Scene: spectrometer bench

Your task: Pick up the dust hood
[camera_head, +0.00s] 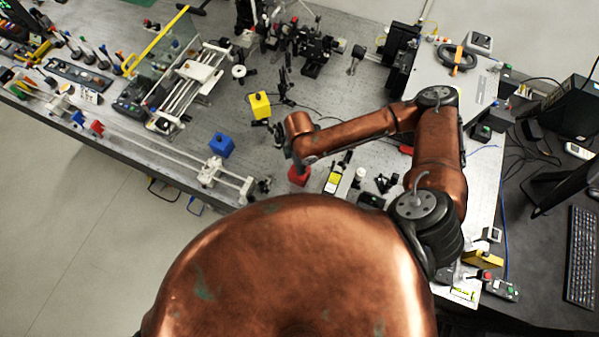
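I cannot tell for sure which thing is the dust hood. Candidates are three small box-shaped pieces on the bench: a yellow one (260,105), a blue one (221,145) and a red one (299,177). The yellow and blue ones have a dark knob on top. My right arm reaches in from the right. My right gripper (290,157) points down just above and beside the red box, partly hidden by the copper wrist. I cannot tell whether it touches the red box or how far its fingers are apart. My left gripper is out of view.
The perforated bench (330,120) carries a rail frame (190,85), a clear panel with yellow edging (160,50), optics mounts (315,50) and a long rail (150,140). A grey case (450,75) with a black handle stands at right. A keyboard (582,255) lies far right.

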